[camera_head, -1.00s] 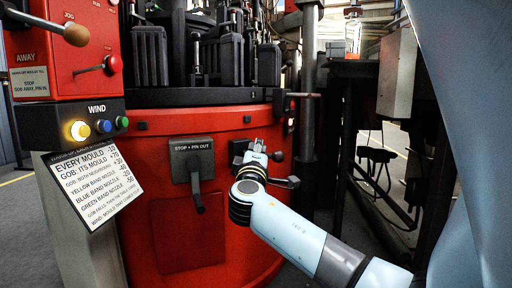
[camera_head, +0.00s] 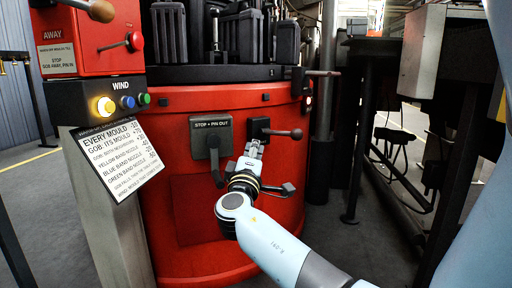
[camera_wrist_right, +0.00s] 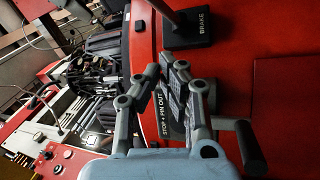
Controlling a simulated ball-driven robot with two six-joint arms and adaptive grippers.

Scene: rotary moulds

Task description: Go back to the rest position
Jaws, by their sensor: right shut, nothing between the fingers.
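My right gripper (camera_head: 254,148) is in front of the red drum (camera_head: 180,215), just below the black brake plate (camera_head: 254,127) and right of the STOP + PIN OUT plate (camera_head: 211,137). Its fingers are shut and empty. In the right wrist view, the fingertips (camera_wrist_right: 166,75) come together in front of the red drum face. The brake plate (camera_wrist_right: 187,30) is above them there, apart from the fingers. The STOP + PIN OUT plate is partly hidden behind the fingers, and its lever handle (camera_wrist_right: 250,148) is to their right. My left gripper is not in view.
A red AWAY box (camera_head: 85,45) and a WIND button panel (camera_head: 122,100) with a lit yellow button stand at the left. A sign (camera_head: 110,155) hangs below. Dark posts and a stool (camera_head: 391,140) are at the right. Grey floor shows at the lower left.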

